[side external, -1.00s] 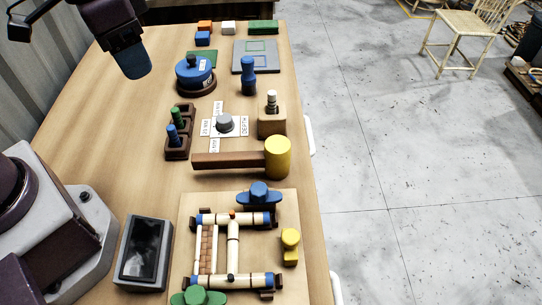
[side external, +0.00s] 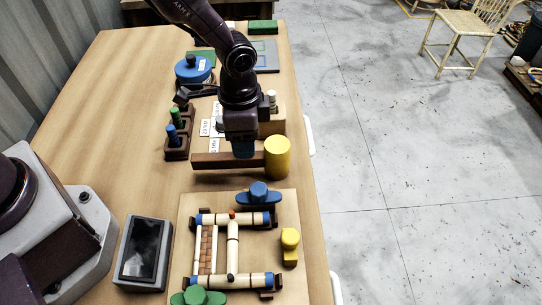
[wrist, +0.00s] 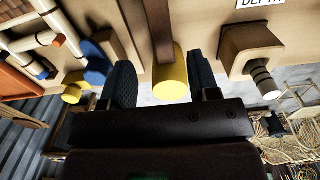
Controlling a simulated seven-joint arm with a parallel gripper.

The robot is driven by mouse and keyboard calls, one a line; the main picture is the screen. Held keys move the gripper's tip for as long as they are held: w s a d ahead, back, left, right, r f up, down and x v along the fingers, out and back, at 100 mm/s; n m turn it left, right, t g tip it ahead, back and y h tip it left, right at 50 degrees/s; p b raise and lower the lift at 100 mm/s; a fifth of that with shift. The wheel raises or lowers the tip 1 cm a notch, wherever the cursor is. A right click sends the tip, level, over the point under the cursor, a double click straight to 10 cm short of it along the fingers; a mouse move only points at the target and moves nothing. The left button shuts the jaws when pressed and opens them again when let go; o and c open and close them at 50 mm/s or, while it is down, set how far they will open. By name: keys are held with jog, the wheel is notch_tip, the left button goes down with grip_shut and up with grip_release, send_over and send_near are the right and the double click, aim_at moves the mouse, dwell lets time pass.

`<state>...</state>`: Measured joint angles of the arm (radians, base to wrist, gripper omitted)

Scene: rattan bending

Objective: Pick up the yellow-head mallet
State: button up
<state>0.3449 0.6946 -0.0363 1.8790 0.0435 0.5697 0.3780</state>
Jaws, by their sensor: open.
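The mallet has a yellow cylindrical head (side external: 277,156) and a dark brown handle (side external: 215,160). It lies on the table with the handle pointing left in the side view. My gripper (side external: 244,150) is open and over the handle, close to the head; in that view its fingers hide part of the handle. In the wrist view the yellow head (wrist: 172,78) and handle (wrist: 159,25) show between my two spread fingers (wrist: 163,75), with a gap on either side. I cannot tell the exact height of the fingertips above the table.
A wooden block with a metallic peg (wrist: 262,78) stands beside the right finger in the wrist view. A rack with green and blue pegs (side external: 178,140) is left of my gripper in the side view. A board with a rattan frame and blue clamp (side external: 259,193) lies nearer the camera.

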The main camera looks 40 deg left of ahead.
jog(key=shift+w+a+f, duration=0.1)
jog(key=shift+a+f, duration=0.05)
jog(key=shift+f, duration=3.45)
grip_shut()
jog(key=shift+r, duration=0.1)
